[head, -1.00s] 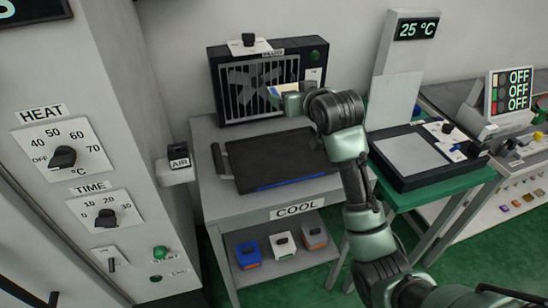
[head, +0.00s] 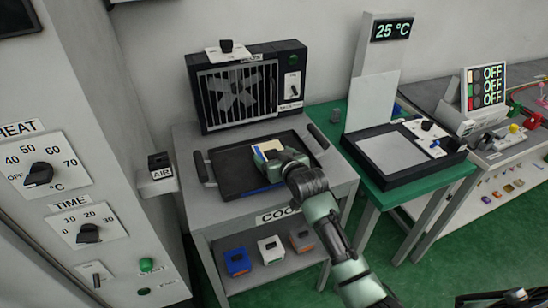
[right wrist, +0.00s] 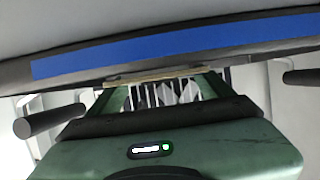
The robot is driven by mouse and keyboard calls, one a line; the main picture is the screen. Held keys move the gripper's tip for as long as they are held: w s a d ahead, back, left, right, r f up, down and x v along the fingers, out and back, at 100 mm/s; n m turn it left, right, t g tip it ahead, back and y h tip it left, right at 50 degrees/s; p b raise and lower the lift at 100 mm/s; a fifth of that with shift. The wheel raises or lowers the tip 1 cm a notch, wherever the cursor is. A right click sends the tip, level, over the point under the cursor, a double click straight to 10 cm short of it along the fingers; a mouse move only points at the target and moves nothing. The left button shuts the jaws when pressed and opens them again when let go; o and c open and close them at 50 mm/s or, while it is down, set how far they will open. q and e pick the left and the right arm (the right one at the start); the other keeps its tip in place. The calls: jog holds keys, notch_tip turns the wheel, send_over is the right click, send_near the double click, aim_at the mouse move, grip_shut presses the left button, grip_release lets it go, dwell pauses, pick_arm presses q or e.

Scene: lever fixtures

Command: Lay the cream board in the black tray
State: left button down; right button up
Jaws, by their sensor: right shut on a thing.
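The cream board (head: 266,147) shows as a small pale piece at the jaws of my right gripper (head: 280,158). The right gripper is shut on it and is over the black tray (head: 234,168), near its middle. I cannot tell whether the board touches the tray floor. The tray has a dark handle at each end and a blue strip on its front. In the right wrist view the board's thin edge (right wrist: 160,76) lies across the fingertips, close to the blue-striped tray wall (right wrist: 180,48). The gripper hides part of the board.
The tray sits on the grey COOL cart (head: 195,206). A caged fan (head: 236,95) stands behind it. A small AIR box (head: 159,166) is at left. A scale-like unit (head: 395,152) on a green table is at right.

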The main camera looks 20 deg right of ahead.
jog(key=shift+f, duration=0.25)
jog(key=shift+f, duration=0.15)
jog(key=o, duration=1.3)
jog(key=shift+o, duration=0.2)
jog(key=shift+r, duration=0.2)
jog(key=v, duration=1.2)
